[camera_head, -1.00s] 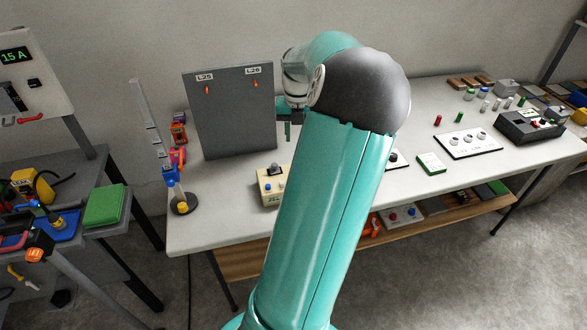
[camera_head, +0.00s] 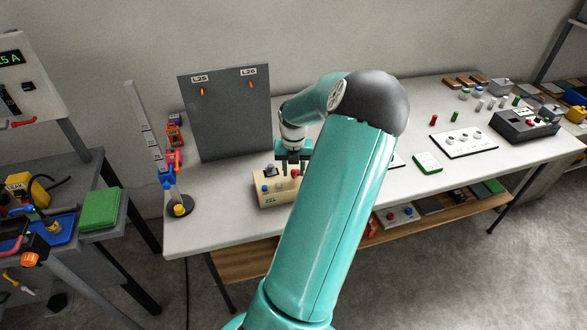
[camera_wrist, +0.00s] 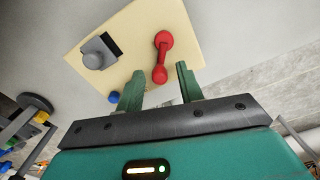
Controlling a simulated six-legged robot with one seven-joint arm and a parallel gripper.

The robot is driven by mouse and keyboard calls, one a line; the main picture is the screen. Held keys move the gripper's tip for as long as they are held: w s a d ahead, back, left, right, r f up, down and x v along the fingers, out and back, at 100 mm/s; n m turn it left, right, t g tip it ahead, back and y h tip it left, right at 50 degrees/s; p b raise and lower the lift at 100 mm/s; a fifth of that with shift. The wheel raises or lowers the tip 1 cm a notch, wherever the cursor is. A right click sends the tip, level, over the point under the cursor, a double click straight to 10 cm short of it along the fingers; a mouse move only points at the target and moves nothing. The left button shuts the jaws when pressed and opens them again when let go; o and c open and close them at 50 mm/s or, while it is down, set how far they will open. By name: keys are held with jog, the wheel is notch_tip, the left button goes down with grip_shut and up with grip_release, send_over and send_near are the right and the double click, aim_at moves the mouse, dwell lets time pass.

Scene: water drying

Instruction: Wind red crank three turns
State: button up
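The red crank (camera_wrist: 161,57) is on top of a cream box (camera_wrist: 205,35) in the wrist view, its handle pointing down the picture toward my fingers. In the head view the cream box (camera_head: 268,198) stands on the white table, and the red crank (camera_head: 296,173) shows small beside my gripper (camera_head: 293,157). The fingertips are close to the crank handle's end, which lies in line with the gap. I cannot tell whether they touch.
The cream box also carries a grey switch block (camera_wrist: 99,52) and a blue knob (camera_wrist: 113,97). A tall grey panel (camera_head: 228,112) stands behind the box. A stand with a yellow piece (camera_head: 179,209) is at the table's left. A white board (camera_head: 463,143) lies to the right.

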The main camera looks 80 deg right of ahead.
grip_shut()
jog(key=shift+w+m, duration=0.15)
jog(key=shift+m, duration=0.25)
